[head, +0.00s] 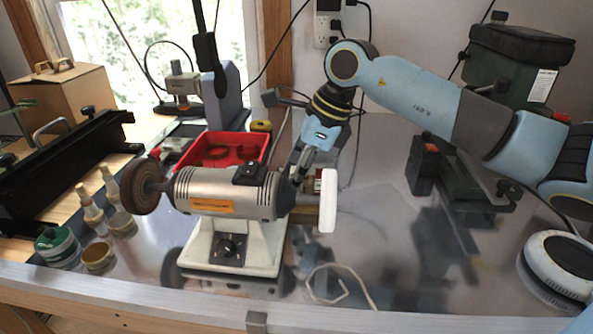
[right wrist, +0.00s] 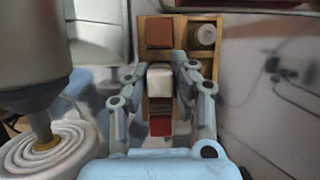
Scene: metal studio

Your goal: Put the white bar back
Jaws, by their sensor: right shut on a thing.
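The white bar (right wrist: 160,86) is a small pale block between the fingertips of my right gripper (right wrist: 166,78), which is shut on it. In the right wrist view the bar is over or in the middle of a wooden rack (right wrist: 180,63); its depth is unclear. In the head view my right gripper (head: 297,168) points down just behind the right end of the bench grinder (head: 225,192), and the bar is hidden there. My left gripper is out of view.
A reddish-brown bar (right wrist: 159,32) sits in the rack. The grinder's white buffing wheel (head: 328,201) stands close to the gripper and shows in the wrist view (right wrist: 45,152). A red tray (head: 245,143) lies behind the grinder. The metal bench right of the wheel is mostly clear.

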